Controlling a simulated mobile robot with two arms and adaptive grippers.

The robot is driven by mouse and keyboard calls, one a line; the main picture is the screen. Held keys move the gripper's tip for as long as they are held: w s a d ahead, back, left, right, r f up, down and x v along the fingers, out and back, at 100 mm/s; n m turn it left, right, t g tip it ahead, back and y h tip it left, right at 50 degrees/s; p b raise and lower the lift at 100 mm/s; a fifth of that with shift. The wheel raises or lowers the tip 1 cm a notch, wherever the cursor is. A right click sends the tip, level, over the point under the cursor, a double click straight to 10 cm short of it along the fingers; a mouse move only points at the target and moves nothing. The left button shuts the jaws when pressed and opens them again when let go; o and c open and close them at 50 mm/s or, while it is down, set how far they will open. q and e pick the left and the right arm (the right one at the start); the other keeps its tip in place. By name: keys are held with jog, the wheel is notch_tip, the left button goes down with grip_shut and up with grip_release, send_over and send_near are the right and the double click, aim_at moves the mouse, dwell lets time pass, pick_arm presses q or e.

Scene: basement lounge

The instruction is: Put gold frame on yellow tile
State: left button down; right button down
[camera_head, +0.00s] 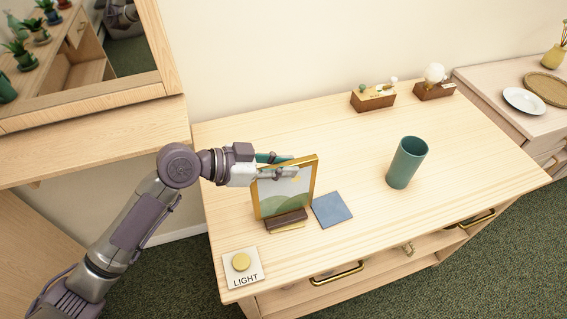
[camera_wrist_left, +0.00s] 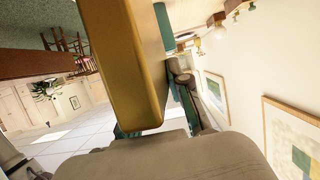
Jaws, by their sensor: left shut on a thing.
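My left gripper (camera_head: 283,166) is shut on the upper part of the gold frame (camera_head: 258,201), which stands upright with a dark wooden base (camera_head: 286,217). The frame holds a picture with green and pale shapes. A thin yellow edge, apparently the yellow tile (camera_head: 288,230), shows just under the base; most of it is hidden. I cannot tell whether the base touches it. In the left wrist view, the gold frame (camera_wrist_left: 127,65) fills the space between my left gripper's teal fingers (camera_wrist_left: 143,75). My right gripper is not in view.
A blue tile (camera_head: 332,210) lies just right of the frame. A teal cup (camera_head: 407,162) stands farther right. A LIGHT button plate (camera_head: 242,268) is at the front left. Two small wooden blocks with ornaments (camera_head: 373,97) (camera_head: 434,90) stand along the back. The middle of the tabletop is clear.

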pick_arm(q)
jog(key=c, duration=1.5)
grip_release()
jog(key=shift+f, duration=0.15)
jog(key=shift+c, duration=0.2)
jog(key=o, duration=0.4)
jog(key=shift+o, duration=0.2)
jog(key=shift+r, duration=0.3)
jog(key=shift+s+a, duration=0.1)
jog(key=shift+a, duration=0.25)
jog(key=b+v, duration=0.3)
jog(key=v, duration=0.8)
jog(key=shift+r, duration=0.15)
jog(key=shift+s, duration=0.1)
